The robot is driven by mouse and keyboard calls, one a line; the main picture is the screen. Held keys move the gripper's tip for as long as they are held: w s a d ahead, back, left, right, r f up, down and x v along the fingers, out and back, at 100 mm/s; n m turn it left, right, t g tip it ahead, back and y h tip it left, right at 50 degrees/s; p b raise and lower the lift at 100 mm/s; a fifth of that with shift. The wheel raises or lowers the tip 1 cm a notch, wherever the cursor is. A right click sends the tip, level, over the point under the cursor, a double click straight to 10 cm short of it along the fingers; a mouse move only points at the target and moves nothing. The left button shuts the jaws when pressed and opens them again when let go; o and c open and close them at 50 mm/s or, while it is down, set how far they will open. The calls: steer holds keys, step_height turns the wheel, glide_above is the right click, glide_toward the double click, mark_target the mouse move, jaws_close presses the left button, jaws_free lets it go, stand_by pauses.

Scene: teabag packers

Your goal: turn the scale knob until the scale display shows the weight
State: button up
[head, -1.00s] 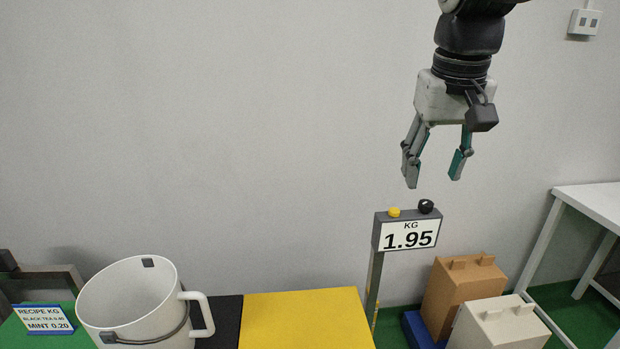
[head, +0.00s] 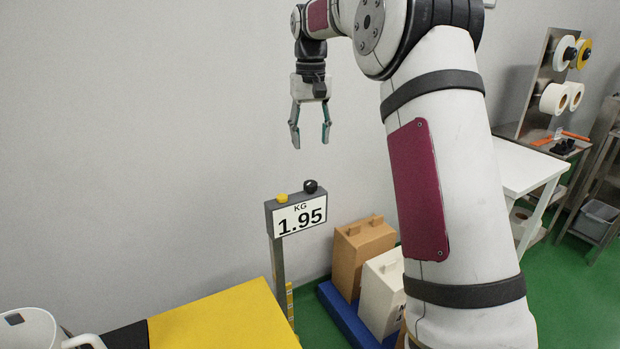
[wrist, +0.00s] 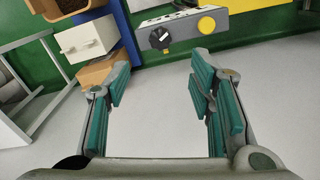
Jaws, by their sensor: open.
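The scale display (head: 300,216) is a grey box on a post and reads KG 1.95. On its top are a black knob (head: 310,187) and a yellow button (head: 282,198). In the wrist view the black knob (wrist: 160,38), with a light mark on it, and the yellow button (wrist: 206,25) show beyond the fingers. My gripper (head: 310,138) is open and empty, pointing down above the display, apart from the knob. In the wrist view the two fingers of my gripper (wrist: 160,92) are spread wide.
A yellow surface (head: 220,315) lies left of the post, with a white bucket (head: 40,330) at lower left. A brown box (head: 358,250) and a white box (head: 383,290) stand on a blue base right of the post. A white table (head: 525,165) is farther right.

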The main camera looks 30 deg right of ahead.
mark_target(310, 182)
step_height(310, 182, down, 12)
steer(key=shift+p, duration=1.2)
steer(key=shift+c, duration=0.3)
steer(key=c, duration=1.1)
